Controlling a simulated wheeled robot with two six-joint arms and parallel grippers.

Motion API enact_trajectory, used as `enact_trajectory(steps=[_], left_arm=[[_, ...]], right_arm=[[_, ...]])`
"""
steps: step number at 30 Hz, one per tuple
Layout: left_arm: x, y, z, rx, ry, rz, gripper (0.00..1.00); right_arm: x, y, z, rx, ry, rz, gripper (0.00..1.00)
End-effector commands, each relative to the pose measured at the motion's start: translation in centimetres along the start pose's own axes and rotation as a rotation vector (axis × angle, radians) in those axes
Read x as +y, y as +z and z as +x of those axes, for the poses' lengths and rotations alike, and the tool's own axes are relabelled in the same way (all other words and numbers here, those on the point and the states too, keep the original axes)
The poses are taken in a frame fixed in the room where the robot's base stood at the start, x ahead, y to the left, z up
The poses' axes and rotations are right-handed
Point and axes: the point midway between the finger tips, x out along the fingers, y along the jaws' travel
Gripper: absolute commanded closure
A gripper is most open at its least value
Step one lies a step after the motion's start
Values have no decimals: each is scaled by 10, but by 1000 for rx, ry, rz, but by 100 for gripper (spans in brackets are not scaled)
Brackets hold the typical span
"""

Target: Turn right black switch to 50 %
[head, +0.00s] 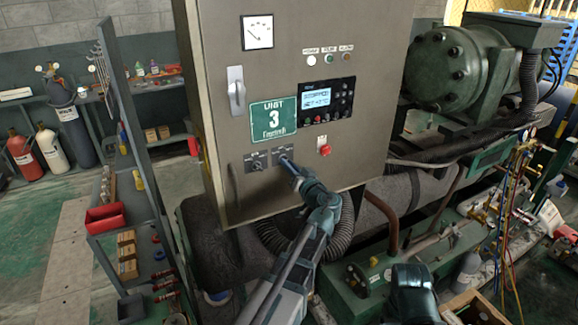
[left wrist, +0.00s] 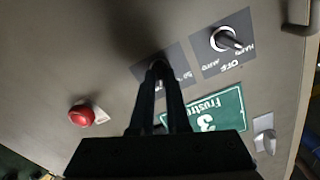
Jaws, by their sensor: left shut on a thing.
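The right black switch sits on a dark label plate (head: 283,149) low on the grey cabinet door. My left gripper (head: 286,162) reaches up to it from below and is shut on the switch's knob. In the left wrist view the two black fingers (left wrist: 159,68) close over the knob and hide most of it, so its pointer angle cannot be read. Part of the right switch's plate (left wrist: 181,73) shows beside the fingers. The left black switch (head: 256,162) is free, just left of it, and also shows in the left wrist view (left wrist: 228,42).
A red stop button (head: 325,149) is to the right of the switches. A tool shelf (head: 137,190) stands left, with green machinery (head: 445,75) right.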

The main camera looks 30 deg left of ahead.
Motion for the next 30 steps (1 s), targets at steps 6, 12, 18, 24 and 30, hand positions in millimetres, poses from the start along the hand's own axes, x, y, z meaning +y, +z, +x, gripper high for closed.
enact_trajectory(steps=[6,12,18,24,30], left_arm=[[0,0,0,-1,1,-3,100],[0,0,0,-1,0,-129,100],[0,0,0,-1,0,-344,100],[0,0,0,-1,0,-398,100],[0,0,0,-1,0,-401,100]], right_arm=[[0,0,0,0,0,0,25],[0,0,0,0,0,0,25],[0,0,0,0,0,0,25],[0,0,0,0,0,0,25],[0,0,0,0,0,0,25]])
